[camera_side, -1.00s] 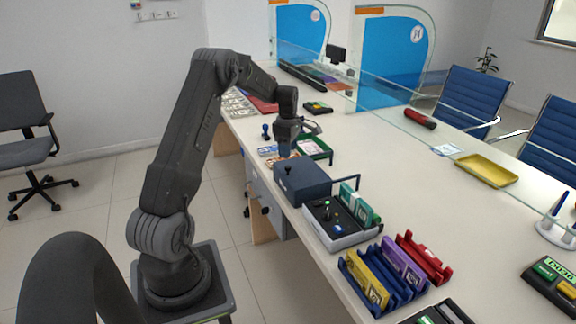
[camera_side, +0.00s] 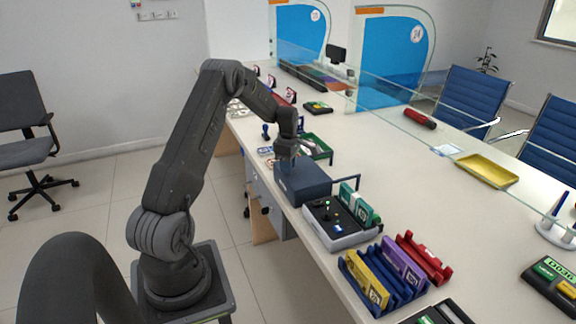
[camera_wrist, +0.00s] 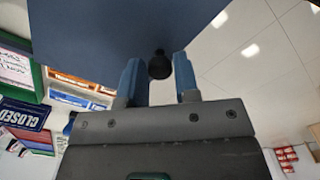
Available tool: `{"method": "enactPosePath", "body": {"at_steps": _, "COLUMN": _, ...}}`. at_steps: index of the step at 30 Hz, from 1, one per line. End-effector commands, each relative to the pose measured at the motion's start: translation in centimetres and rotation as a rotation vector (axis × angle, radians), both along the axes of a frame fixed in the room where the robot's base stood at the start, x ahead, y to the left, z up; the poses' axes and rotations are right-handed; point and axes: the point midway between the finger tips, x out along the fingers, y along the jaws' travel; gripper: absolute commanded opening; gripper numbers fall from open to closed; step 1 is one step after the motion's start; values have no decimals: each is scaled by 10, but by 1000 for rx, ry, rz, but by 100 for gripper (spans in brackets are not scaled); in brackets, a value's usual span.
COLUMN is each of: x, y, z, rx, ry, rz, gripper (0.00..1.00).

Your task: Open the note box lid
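The note box (camera_side: 308,184) is a dark blue box near the counter's left edge, and its lid looks closed. In the wrist view its broad blue surface (camera_wrist: 110,30) fills the upper middle, with a small black knob (camera_wrist: 159,65) at its edge. My gripper (camera_side: 288,157) is at the far left end of the box in the side view. In the wrist view the two blue fingers of my gripper (camera_wrist: 159,75) are apart, one on each side of the knob. Narrow gaps seem to show beside the knob; contact is unclear.
A grey tray with a black top (camera_side: 338,222) stands close in front of the box. Note holders (camera_side: 385,270) stand nearer the camera. A green tray (camera_side: 318,147) lies just behind the box.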

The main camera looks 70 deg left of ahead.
Motion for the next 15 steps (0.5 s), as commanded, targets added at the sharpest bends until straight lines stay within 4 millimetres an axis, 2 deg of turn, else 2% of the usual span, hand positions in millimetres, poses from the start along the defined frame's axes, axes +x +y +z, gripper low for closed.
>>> {"method": "enactPosePath", "body": {"at_steps": 1, "x": 0, "y": 0, "z": 0, "rx": 0, "ry": 0, "rz": 0, "gripper": 24}}
{"method": "enactPosePath", "body": {"at_steps": 9, "x": 0, "y": 0, "z": 0, "rx": 0, "ry": 0, "rz": 0, "gripper": 0}}
{"method": "enactPosePath", "body": {"at_steps": 15, "x": 0, "y": 0, "z": 0, "rx": 0, "ry": 0, "rz": 0, "gripper": 0}}
